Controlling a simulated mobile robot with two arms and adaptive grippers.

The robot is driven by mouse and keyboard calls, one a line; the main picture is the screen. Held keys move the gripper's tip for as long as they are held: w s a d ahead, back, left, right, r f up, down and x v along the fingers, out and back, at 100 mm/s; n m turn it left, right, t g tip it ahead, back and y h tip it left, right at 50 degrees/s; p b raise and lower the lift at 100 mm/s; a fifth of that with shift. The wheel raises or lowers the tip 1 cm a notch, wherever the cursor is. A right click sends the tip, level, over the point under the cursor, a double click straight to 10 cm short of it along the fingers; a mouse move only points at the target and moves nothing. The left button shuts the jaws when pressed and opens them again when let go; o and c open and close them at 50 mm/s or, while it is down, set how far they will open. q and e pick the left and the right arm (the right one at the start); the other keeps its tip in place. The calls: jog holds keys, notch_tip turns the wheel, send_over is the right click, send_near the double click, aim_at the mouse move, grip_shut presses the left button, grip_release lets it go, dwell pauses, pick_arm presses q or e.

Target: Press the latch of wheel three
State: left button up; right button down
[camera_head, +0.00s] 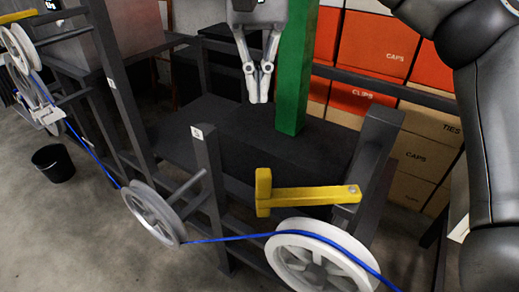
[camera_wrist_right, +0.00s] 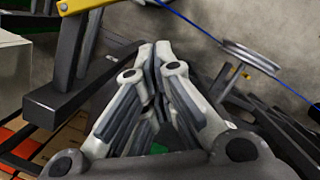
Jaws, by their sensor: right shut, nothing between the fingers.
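A yellow latch bar (camera_head: 310,195) with an upright end block lies across the frame above a white wheel (camera_head: 318,262). Part of a yellow bar (camera_wrist_right: 75,5) shows at the top left of the right wrist view. A blue cable (camera_head: 225,238) runs over the white wheel and a grey wheel (camera_head: 152,214). I cannot read which wheel is three. My right gripper (camera_head: 260,98) points down, shut and empty, behind and above the latch, apart from it. Its closed fingers (camera_wrist_right: 155,55) fill the middle of the right wrist view. I cannot make out my left gripper.
A green post (camera_head: 295,70) stands close beside my right gripper. Dark frame posts (camera_head: 210,185) carry the wheels. Shelves of boxes (camera_head: 375,45) stand behind. More wheels (camera_head: 20,48) are at the far left, near a black bin (camera_head: 53,163). The floor at the front left is clear.

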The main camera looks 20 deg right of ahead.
pick_arm(q)
jog(key=shift+w+d+r+p, duration=0.1)
jog(key=shift+w+r+p, duration=0.2)
jog(key=shift+w+p, duration=0.2)
pick_arm(e)
jog(key=s+a+f, duration=0.1)
jog(key=s+f, duration=0.5)
jog(key=f, duration=0.2)
jog(key=shift+a, duration=0.3)
pick_arm(q)
jog(key=shift+w, duration=0.1)
pick_arm(e)
jog(key=shift+w+f, duration=0.15)
